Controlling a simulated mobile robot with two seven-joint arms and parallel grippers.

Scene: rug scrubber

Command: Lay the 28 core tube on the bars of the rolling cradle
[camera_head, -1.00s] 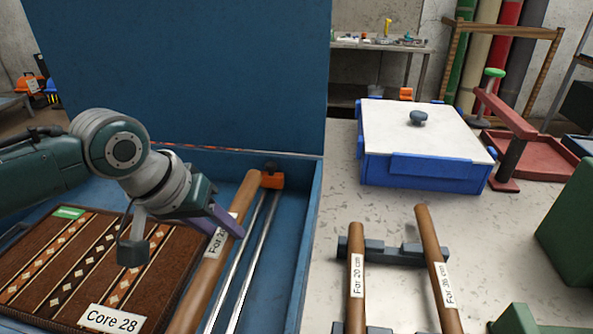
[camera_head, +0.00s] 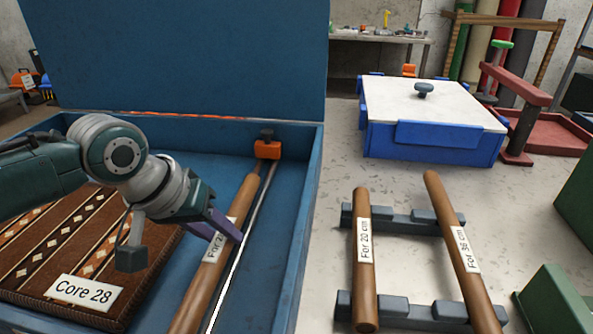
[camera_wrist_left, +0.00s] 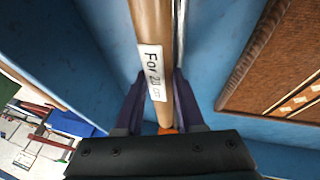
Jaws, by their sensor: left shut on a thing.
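A brown core tube (camera_head: 198,290) lies lengthwise inside the blue box, its white label partly covered in the head view. In the left wrist view the tube (camera_wrist_left: 152,30) shows a label beginning "For 2". My left gripper (camera_head: 226,226) is shut on it, with a purple finger on each side. The rolling cradle has an orange end block (camera_head: 267,150) and shiny metal bars (camera_head: 238,255) just right of the tube. The tube partly covers the bars; I cannot tell whether it touches them. My right gripper is not in view.
A patterned rug (camera_head: 110,235) with a "Core 28" card (camera_head: 83,291) lies left of the tube. Box walls (camera_head: 303,220) surround them. On the table, tubes marked 20 cm (camera_head: 366,285) and 36 cm (camera_head: 468,262) rest on grey supports. A lidded blue bin (camera_head: 430,150) stands behind.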

